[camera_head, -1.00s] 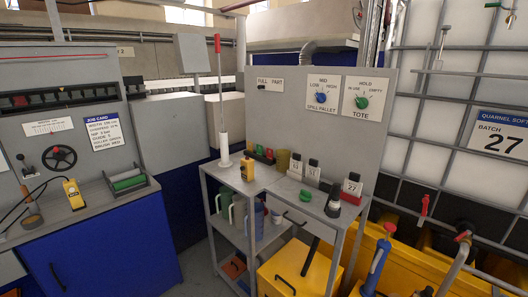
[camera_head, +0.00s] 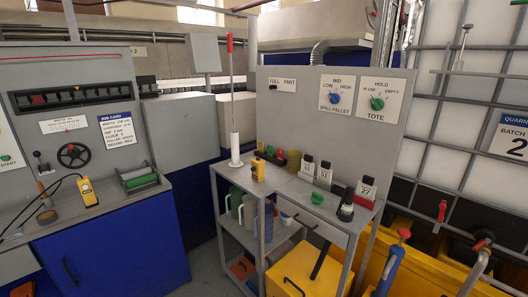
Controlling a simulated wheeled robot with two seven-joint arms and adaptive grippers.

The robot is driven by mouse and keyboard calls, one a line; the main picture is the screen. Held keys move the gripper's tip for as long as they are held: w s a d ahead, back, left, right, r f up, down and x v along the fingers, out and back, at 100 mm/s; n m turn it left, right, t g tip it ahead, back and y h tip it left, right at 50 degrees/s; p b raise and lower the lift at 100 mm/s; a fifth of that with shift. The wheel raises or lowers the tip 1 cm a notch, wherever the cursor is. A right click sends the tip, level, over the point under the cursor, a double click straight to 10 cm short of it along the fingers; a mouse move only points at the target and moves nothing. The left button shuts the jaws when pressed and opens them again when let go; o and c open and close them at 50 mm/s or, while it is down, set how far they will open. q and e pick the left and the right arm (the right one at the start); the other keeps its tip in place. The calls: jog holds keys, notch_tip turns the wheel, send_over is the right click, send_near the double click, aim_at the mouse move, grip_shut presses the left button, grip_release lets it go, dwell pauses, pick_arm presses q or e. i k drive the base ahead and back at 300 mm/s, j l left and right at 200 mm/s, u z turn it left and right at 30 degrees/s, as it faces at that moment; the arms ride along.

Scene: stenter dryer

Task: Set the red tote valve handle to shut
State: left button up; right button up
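The caged white tote (camera_head: 465,110) stands at the right, cut off by the picture edge. A small red handle (camera_head: 441,211) hangs at the front of its cage, above the dark lower part. Another red handle (camera_head: 481,244) sits on top of a grey pipe (camera_head: 473,272) at the lower right. I cannot tell from here which of the two is the tote valve handle, or its exact setting. Neither of my grippers is in view.
A grey cart (camera_head: 272,183) with bottles and tags stands mid-view, below a panel with a blue knob (camera_head: 335,98) and a green knob (camera_head: 377,103). A blue tool with a red top (camera_head: 390,265) stands before the tote.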

aim_at(475, 248)
jog(key=z, duration=1.65)
